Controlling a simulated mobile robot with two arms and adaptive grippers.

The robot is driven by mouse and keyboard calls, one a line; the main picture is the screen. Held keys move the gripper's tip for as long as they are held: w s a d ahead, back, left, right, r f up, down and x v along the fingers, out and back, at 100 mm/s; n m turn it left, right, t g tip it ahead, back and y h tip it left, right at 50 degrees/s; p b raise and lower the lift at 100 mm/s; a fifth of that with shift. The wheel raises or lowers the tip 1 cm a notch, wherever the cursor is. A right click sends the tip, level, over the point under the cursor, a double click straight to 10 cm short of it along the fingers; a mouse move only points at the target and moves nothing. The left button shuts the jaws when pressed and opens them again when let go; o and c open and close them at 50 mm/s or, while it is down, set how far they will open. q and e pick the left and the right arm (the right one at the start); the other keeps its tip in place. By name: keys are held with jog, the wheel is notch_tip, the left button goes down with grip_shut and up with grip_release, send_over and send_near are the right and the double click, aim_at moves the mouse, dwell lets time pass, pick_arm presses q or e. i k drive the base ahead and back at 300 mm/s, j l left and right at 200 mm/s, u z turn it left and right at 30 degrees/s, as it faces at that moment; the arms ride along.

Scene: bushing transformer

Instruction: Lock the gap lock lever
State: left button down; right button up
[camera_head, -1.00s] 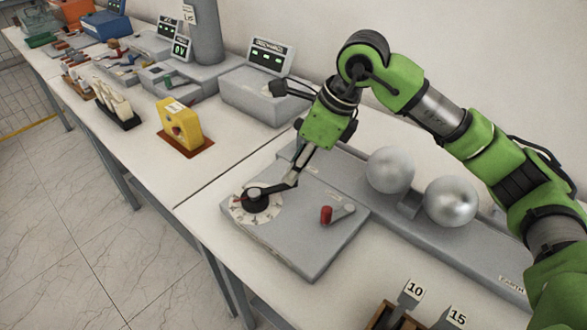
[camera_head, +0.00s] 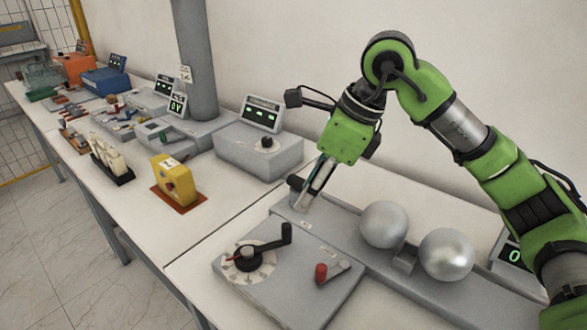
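The grey gap unit stands on the near table. Its short lever with a red grip (camera_head: 322,272) lies on the plate's right part, the red end pointing left. A round white dial (camera_head: 247,266) with a black crank (camera_head: 270,243) is on the plate's left part; the crank's upright handle is at its right end. My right gripper (camera_head: 303,192) hangs over the back edge of the unit, above and behind the crank and apart from both crank and lever. Its fingers point down and are seen nearly edge-on, so their opening is unclear. My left gripper is not in view.
Two silver spheres (camera_head: 384,225) (camera_head: 446,254) sit on the unit's rail, right of the lever. A grey control box (camera_head: 258,152) with a green display stands behind. A yellow meter (camera_head: 174,180) stands on the far table. The table left of the plate is bare.

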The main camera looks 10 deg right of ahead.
aim_at(322, 276)
jog(key=k+j, duration=0.2)
jog(key=k, duration=0.3)
jog(key=k+j, duration=0.2)
jog(key=k, duration=0.25)
jog(key=k+j, duration=0.2)
jog(key=k, duration=0.3)
jog(key=k+j, duration=0.15)
jog(key=k, duration=0.35)
